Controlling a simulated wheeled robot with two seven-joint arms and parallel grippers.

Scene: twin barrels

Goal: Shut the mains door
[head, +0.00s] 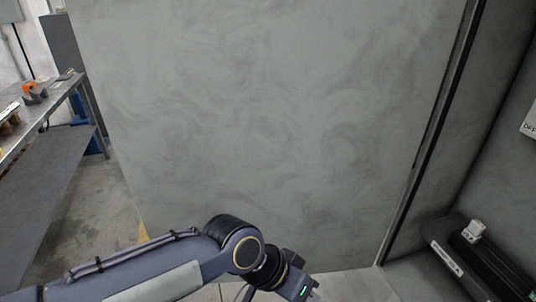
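A large mottled grey-green panel (270,120), which looks like the mains door, fills most of the head view. It stands upright, with a dark strip (432,140) along its right side. Right of the strip is a darker grey recess (455,165), so the door looks open. My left arm comes in from the lower left and crosses in front of the panel's lower part. Its wrist reaches the bottom edge of the picture, and the fingers are out of view below. I cannot tell whether the arm touches the panel. My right gripper is not in view.
A metal workbench (40,122) with orange and dark tools (35,92) stands at the left. Concrete floor (95,205) shows between bench and panel. A black unit with a pale block (474,230) lies low at the right, below a partly cut-off white label (530,118).

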